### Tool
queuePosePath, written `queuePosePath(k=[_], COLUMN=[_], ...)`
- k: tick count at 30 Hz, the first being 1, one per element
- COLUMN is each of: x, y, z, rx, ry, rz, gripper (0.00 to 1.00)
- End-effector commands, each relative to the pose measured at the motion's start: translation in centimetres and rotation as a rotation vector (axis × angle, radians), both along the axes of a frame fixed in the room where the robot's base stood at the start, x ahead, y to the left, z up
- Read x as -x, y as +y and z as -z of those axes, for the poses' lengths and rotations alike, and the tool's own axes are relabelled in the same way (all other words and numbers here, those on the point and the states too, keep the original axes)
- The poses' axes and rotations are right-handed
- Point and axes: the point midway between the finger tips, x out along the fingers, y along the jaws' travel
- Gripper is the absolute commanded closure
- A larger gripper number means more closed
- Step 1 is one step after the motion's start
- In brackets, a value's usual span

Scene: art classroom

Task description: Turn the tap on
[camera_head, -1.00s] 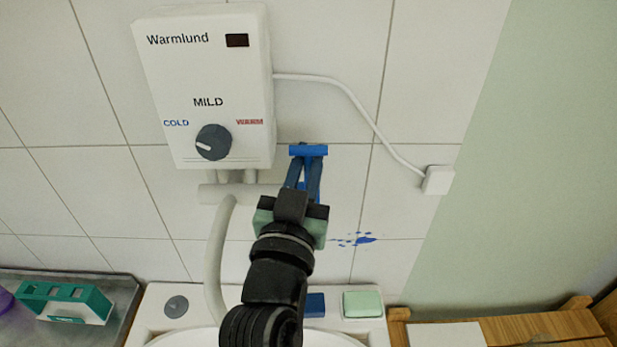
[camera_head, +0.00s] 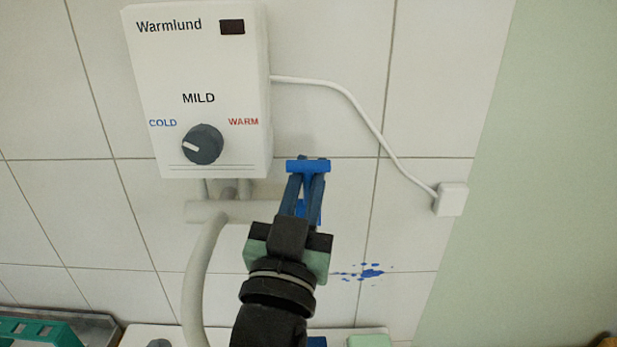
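A blue tap handle (camera_head: 308,166) with a flat crossbar shows at the right end of the white pipe (camera_head: 208,212), below and right of the heater. More blue shows lower down, between my fingers. My gripper (camera_head: 307,182) reaches up to it from below, its two dark fingers just under the crossbar with a narrow gap between them. Whether they touch or grip the handle cannot be told. The tap's lower body is mostly hidden behind my gripper.
The white Warmlund heater (camera_head: 198,88) with a grey knob (camera_head: 203,145) hangs at the upper left. A white cable runs to a wall box (camera_head: 450,199). A pale hose (camera_head: 203,280) bends down left of my arm. The sink is mostly below view.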

Motion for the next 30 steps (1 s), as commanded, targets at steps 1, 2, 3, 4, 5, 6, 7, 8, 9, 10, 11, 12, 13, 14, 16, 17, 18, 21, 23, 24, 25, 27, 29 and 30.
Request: queuePosePath(k=[1,2,3,4,5,6,7,8,9,10,11,12,13,14,16,17,18,21,23,24,25,27,29,30], x=[0.0,0.0,0.0,0.0,0.0,0.0,0.0,0.0,0.0,0.0,0.0,0.0,0.0,0.1,0.4,0.7,1.1,2.7,4.0,4.9,5.6,7.3,8.6,9.6], y=[0.0,0.0,0.0,0.0,0.0,0.0,0.0,0.0,0.0,0.0,0.0,0.0,0.0,0.0,0.1,0.2,0.3,0.6,1.0,1.1,1.3,1.6,1.9,2.1], z=[0.0,0.0,0.0,0.0,0.0,0.0,0.0,0.0,0.0,0.0,0.0,0.0,0.0,0.1,0.3,0.4,0.6,1.3,1.9,2.3,2.6,3.1,3.7,4.0], rx=[0.0,0.0,0.0,0.0,0.0,0.0,0.0,0.0,0.0,0.0,0.0,0.0,0.0,0.0,0.0,0.0,0.001,-0.001,0.0,-0.001,-0.001,-0.001,0.0,0.0], ry=[-0.001,-0.001,-0.001,-0.001,-0.001,-0.001,0.0,0.0,0.0,0.0,0.0,0.0,0.0,0.0,0.0,0.0,0.0,0.001,0.001,0.001,0.002,0.002,0.002,0.002], rz=[0.0,0.0,0.0,0.0,0.0,0.0,0.0,0.0,0.0,0.0,0.0,0.0,0.0,0.0,-0.001,-0.001,-0.002,-0.004,-0.004,-0.004,-0.005,-0.005,-0.004,-0.003], gripper=[0.77,0.72,0.64,0.59,0.55,0.55,0.55,0.55,0.55,0.55,0.55,0.55,0.55,0.55,0.55,0.55,0.55,0.55,0.55,0.55,0.55,0.55,0.55,0.55])
